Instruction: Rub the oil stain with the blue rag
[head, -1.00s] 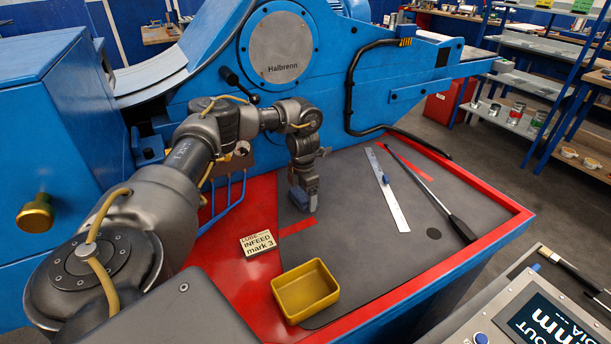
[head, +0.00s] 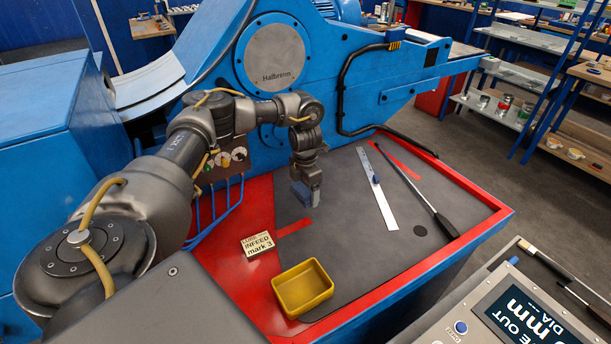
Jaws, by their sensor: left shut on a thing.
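My left gripper (head: 306,197) points down over the left part of the dark grey mat (head: 350,225), near the machine. It is shut on a small blue-grey piece, which I take to be the blue rag (head: 300,190); the fingers hide much of it. I cannot tell whether it touches the mat. A dark round spot (head: 420,230) lies on the right part of the mat, beside the black-handled bar, and looks like the oil stain. The gripper is well to the left of this spot. My right gripper is not in view.
A yellow tray (head: 303,288) and a small labelled block (head: 258,244) stand in front of the gripper. A steel rule (head: 385,207) and a long black-handled bar (head: 425,200) lie to the right. The red table rim (head: 487,223) borders the mat. The blue machine (head: 330,60) rises behind.

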